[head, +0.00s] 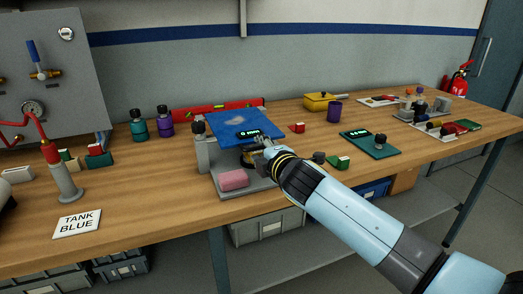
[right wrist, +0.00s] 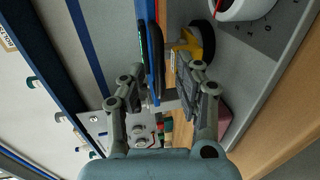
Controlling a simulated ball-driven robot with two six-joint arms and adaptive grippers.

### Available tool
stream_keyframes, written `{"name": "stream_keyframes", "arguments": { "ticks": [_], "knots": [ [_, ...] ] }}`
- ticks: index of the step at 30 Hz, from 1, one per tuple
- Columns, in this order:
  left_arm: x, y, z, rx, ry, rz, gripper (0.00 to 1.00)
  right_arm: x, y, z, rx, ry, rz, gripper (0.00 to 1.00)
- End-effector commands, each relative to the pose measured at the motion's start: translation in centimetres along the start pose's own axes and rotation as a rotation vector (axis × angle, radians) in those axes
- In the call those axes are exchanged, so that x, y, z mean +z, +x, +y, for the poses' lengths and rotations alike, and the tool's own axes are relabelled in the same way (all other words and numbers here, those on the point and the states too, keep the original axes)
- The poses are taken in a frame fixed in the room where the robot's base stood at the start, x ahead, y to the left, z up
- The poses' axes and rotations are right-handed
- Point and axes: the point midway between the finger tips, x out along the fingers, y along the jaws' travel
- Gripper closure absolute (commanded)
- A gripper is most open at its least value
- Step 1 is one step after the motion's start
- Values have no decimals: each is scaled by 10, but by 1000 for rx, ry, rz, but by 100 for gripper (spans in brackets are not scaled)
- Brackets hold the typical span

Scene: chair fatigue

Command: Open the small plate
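A blue plate (head: 236,124) sits tilted up over a grey base (head: 258,188) in the middle of the bench. A small black unit with a green readout (head: 249,134) is on its near part. In the right wrist view the plate (right wrist: 141,14) shows edge-on as a blue strip, with a long black part (right wrist: 157,62) alongside. My right gripper (head: 262,143) is at the plate's near right edge. Its fingers (right wrist: 160,84) are apart, one on each side of the plate edge; contact cannot be told. My left gripper is not in view.
A pink block (head: 233,180) lies on the base's front, and a grey post (head: 201,150) stands at its left. A red level (head: 205,109) lies behind.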

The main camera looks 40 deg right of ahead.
Motion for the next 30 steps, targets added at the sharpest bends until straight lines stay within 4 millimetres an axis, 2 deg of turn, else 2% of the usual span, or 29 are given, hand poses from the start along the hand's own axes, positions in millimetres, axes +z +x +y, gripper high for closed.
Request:
{"name": "stream_keyframes", "arguments": {
  "ticks": [4, 9, 12, 25, 30],
  "knots": [
    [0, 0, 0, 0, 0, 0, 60, 0, 0, 0, 0, 0, 0, 68],
    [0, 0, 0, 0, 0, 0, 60, 0, 0, 0, 0, 0, 0, 90],
    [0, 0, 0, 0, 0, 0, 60, 0, 0, 0, 0, 0, 0, 100],
    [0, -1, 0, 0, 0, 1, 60, 0, 0, 1, 0, 0, 0, 100],
    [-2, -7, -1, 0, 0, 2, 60, -2, 4, 11, 3, 1, 0, 100]
  ]
}}
